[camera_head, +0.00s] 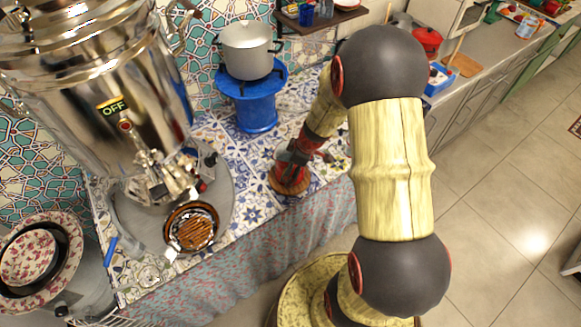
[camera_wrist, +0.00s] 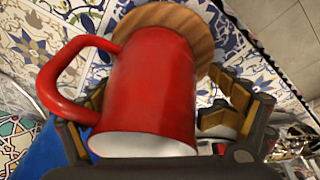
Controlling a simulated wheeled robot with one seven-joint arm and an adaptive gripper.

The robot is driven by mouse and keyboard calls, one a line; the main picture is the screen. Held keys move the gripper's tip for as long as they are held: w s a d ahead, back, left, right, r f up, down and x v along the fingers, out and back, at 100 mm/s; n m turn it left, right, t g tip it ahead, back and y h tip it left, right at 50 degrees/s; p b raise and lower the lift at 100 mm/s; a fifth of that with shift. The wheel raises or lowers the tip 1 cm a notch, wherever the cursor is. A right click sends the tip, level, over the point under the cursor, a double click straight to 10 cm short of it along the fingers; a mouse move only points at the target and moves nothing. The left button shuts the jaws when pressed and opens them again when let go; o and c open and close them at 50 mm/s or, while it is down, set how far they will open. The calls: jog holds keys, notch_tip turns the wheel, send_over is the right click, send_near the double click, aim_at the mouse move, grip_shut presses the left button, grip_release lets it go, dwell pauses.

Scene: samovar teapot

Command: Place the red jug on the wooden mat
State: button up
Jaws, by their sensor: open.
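The red jug (camera_head: 290,177) stands on the round wooden mat (camera_head: 275,185) on the tiled counter. In the wrist view the red jug (camera_wrist: 152,80) fills the middle, its handle to the left and its white inner rim towards me. The wooden mat (camera_wrist: 172,14) shows behind its base. My gripper (camera_head: 297,160) is at the jug in the head view and partly hides it. In the wrist view my open gripper (camera_wrist: 155,108) has one finger on each side of the jug. The left finger is partly hidden behind the handle; contact cannot be told.
A large metal samovar (camera_head: 95,85) stands on the left, with a small bowl (camera_head: 192,228) on its round tray. A blue stand (camera_head: 252,100) with a grey pot (camera_head: 248,50) is behind the jug. Tiled counter between them is clear.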

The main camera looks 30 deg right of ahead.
jog(key=shift+r, duration=0.15)
jog(key=p+v, duration=0.3)
jog(key=v, duration=0.8)
jog(key=shift+s+d+r, duration=0.1)
jog(key=shift+s+r, duration=0.05)
jog(key=shift+r, duration=0.2)
jog(key=s+a+r+m, duration=0.25)
jog(key=a+r, duration=0.75)
jog(key=r, duration=0.5)
jog(key=s+a+r+m+t, duration=0.1)
jog(key=s+a+r+m, duration=0.1)
jog(key=s+r, duration=0.3)
jog(key=s+a+r+m+t+h, duration=0.1)
jog(key=s+a+r+m, duration=0.2)
jog(key=s, duration=0.5)
jog(key=shift+s+a+r+h, duration=0.35)
jog(key=shift+a+r, duration=0.25)
jog(key=shift+r, duration=0.3)
jog(key=shift+m, duration=0.25)
